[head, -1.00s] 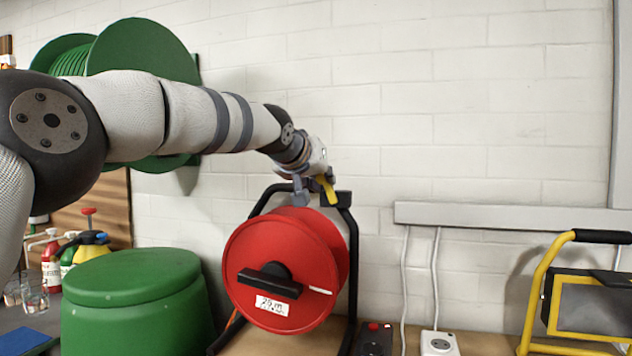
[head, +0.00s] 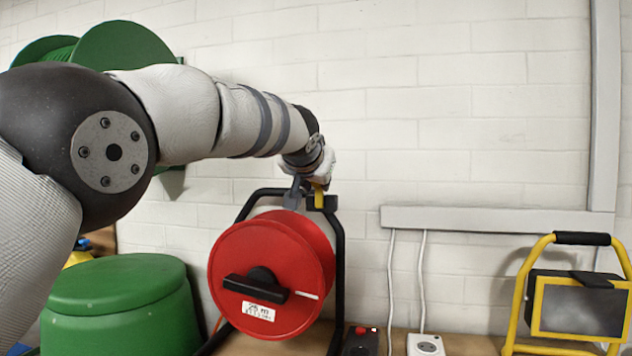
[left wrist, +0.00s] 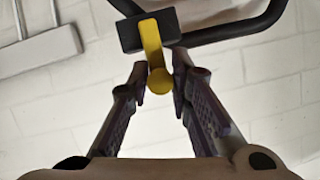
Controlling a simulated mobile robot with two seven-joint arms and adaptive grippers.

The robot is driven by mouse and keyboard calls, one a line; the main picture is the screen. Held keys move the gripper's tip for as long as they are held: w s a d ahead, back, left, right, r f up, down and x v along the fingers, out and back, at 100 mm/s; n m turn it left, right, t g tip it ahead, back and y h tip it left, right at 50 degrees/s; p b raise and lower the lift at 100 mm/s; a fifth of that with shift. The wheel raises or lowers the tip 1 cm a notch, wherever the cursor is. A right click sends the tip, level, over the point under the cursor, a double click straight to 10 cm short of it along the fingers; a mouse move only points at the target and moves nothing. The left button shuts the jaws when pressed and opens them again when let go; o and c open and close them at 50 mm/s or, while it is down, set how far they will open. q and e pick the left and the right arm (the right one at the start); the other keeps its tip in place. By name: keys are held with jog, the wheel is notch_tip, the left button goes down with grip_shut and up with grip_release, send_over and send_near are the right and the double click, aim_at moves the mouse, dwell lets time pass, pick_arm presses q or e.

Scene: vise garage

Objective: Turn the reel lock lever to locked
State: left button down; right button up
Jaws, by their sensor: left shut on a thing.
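The red cable reel (head: 265,235) stands in a black tube frame on the bench, with a black handle on its face. The yellow lever (head: 319,198) sits on a black block (head: 329,203) at the top of the frame. In the left wrist view the lever (left wrist: 152,45) runs from the block to a round end between my fingers. My left gripper (head: 306,196) is shut on the lever, reaching it from above in the head view; the left wrist view shows its two fingers (left wrist: 158,82) either side of the round end. My right gripper is not in view.
A green lidded drum (head: 120,310) stands left of the reel, and a green hose reel (head: 130,45) hangs behind my arm. A yellow-framed work lamp (head: 580,300) stands at the right. A white socket (head: 425,345) and a black box (head: 360,342) sit between.

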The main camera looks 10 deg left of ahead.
pick_arm(q)
jog(key=shift+a+f, duration=0.1)
jog(key=shift+f, duration=0.15)
jog(key=c, duration=1.5)
grip_release()
jog(key=shift+w, duration=0.15)
jog(key=shift+r, duration=0.1)
jog(key=shift+r, duration=0.1)
jog(key=v, duration=0.7)
jog(key=shift+s, duration=0.2)
